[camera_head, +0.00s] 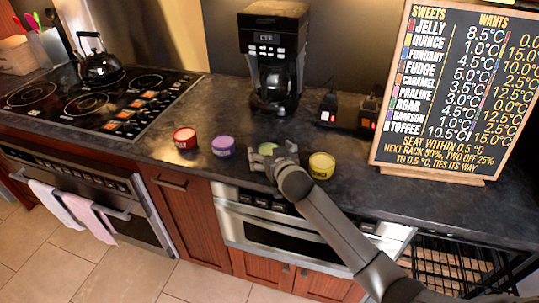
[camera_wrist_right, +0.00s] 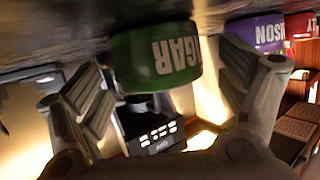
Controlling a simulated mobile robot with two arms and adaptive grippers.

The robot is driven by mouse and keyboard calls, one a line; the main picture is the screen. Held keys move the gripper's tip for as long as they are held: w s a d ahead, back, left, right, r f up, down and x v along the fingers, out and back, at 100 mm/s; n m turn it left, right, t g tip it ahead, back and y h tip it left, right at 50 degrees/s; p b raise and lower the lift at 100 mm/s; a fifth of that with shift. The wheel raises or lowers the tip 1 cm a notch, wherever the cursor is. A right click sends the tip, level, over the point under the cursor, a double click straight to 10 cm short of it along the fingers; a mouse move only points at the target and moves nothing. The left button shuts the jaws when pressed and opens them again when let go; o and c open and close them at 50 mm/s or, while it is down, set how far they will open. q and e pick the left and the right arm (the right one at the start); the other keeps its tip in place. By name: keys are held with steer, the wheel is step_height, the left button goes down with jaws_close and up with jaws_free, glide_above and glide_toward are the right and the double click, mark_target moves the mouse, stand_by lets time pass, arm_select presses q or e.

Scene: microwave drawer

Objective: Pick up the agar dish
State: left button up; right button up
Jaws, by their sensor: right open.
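The agar dish (camera_head: 266,148) is a small green round dish on the dark counter, partly hidden by my right gripper in the head view. In the right wrist view, which is upside down, the dish (camera_wrist_right: 155,58) shows its "AGAR" lettering. My right gripper (camera_head: 275,157) reaches in low at the dish's front side. Its open fingers (camera_wrist_right: 168,85) stand on either side of the dish in the wrist view; firm contact cannot be made out. My left gripper is not in view.
A purple dish (camera_head: 223,146) and a red dish (camera_head: 185,138) stand to the left, a yellow dish (camera_head: 321,166) close to the right. A coffee maker (camera_head: 273,60) stands behind. A menu board (camera_head: 447,90) stands at right, a stove (camera_head: 95,100) at left.

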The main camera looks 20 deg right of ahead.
steer(key=c, duration=1.2)
steer(key=shift+c, duration=0.4)
steer(key=shift+r, duration=0.15)
